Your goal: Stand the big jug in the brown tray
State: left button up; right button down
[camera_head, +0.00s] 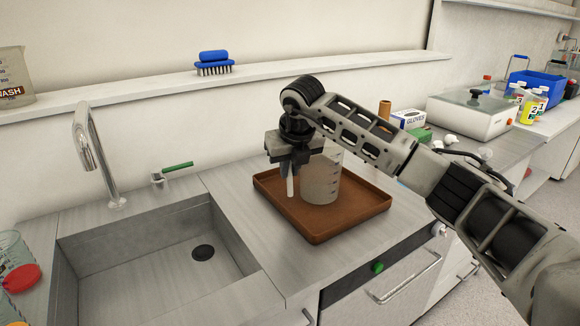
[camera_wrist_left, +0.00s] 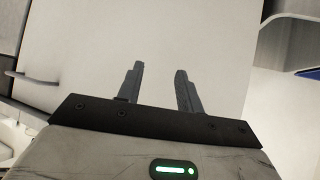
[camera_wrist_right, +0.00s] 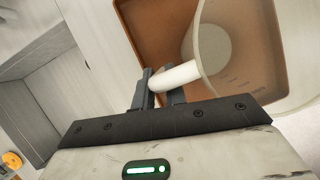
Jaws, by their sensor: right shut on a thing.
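The big jug (camera_head: 321,180) is a translucent grey-white beaker with a handle and faint marks on its wall. It stands upright in the brown tray (camera_head: 345,224) on the counter, as far as the head view shows. My right gripper (camera_head: 291,172) is over the tray at the jug's left side. In the right wrist view my right gripper (camera_wrist_right: 160,85) is shut on the white handle of the jug (camera_wrist_right: 228,50), with the tray (camera_wrist_right: 147,22) below. My left gripper (camera_wrist_left: 159,88) is open and empty in the left wrist view, out of the head view.
A sink (camera_head: 150,262) with a tap (camera_head: 95,155) lies left of the tray. A ledge (camera_head: 130,92) behind carries a blue brush (camera_head: 214,63) and a wash jug (camera_head: 14,75). A glove box (camera_head: 408,119) and a white device (camera_head: 470,116) stand to the right.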

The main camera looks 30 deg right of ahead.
jog(key=c, duration=1.4)
grip_release()
jog(key=shift+c, duration=0.2)
jog(key=shift+r, duration=0.1)
jog(key=v, duration=1.2)
jog(key=shift+b, duration=0.45)
jog(key=shift+s, duration=0.15)
